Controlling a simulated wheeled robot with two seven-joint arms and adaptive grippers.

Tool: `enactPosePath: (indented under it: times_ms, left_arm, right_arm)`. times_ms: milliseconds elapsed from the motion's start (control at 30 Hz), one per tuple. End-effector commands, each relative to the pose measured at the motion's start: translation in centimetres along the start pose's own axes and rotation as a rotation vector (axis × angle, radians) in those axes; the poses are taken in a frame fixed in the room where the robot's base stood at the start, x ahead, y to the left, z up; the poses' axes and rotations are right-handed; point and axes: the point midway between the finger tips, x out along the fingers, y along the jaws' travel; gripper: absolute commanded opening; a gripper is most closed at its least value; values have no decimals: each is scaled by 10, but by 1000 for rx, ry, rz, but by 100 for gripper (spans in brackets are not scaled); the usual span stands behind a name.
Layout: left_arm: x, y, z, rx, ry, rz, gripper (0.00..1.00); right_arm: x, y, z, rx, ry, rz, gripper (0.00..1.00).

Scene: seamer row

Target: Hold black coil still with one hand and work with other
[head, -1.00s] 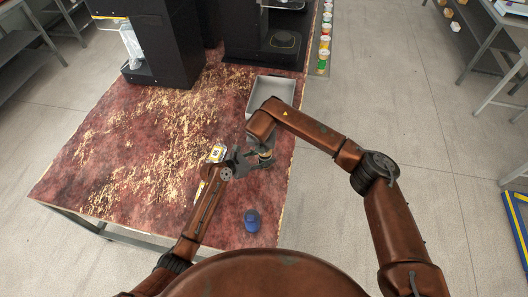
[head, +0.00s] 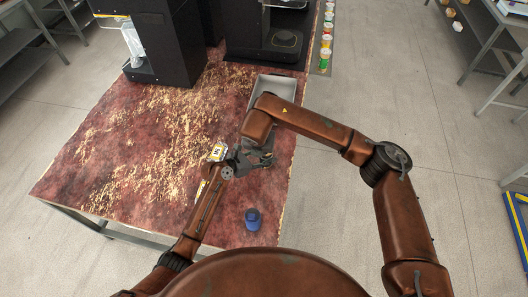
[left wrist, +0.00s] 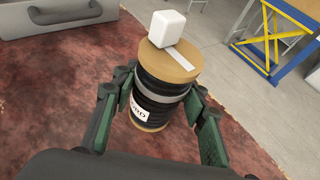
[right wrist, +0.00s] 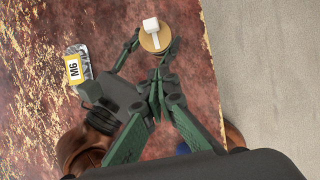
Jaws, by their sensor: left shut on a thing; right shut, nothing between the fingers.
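The black coil (left wrist: 158,92) is a spool of dark windings with tan end discs, a grey band and a white label. A white block (left wrist: 167,27) and a pale strip (left wrist: 202,60) are on its top disc. My left gripper (left wrist: 163,82) is shut on the coil, one finger on each side. The coil's top disc (right wrist: 155,41) shows in the right wrist view, where my right gripper (right wrist: 157,92) is shut and empty, its tips appearing just short of the coil. In the head view the coil is mostly hidden by my right arm and gripper.
An M6-labelled packet (head: 217,152) lies left of the grippers. A blue object (head: 252,219) stands near the table's front right. A grey tray (head: 278,92) sits behind, with dark machines (head: 160,45) at the back. The mottled table (head: 120,150) is clear on the left.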

Motion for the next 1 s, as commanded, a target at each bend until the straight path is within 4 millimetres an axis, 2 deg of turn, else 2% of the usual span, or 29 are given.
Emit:
enactPosePath:
  times_ms: [100, 233, 667, 700, 933, 1000]
  left_arm:
    - [0, -1, -1, -1, 1, -1, 12]
    - [0, -1, -1, -1, 1, -1, 12]
    - [0, -1, -1, -1, 1, -1, 12]
    - [0, -1, -1, -1, 1, -1, 43]
    - [0, 0, 0, -1, 0, 0, 58]
    - [0, 0, 0, -1, 0, 0, 60]
  right_arm:
    - [-16, 0, 0, -2, -2, 1, 0]
    - [-24, 0, -1, -1, 1, 0, 0]
    - [-26, 0, -1, -1, 1, 0, 0]
    - [-26, 0, -1, -1, 1, 0, 0]
    - [-26, 0, -1, -1, 1, 0, 0]
    - [-26, 0, -1, -1, 1, 0, 0]
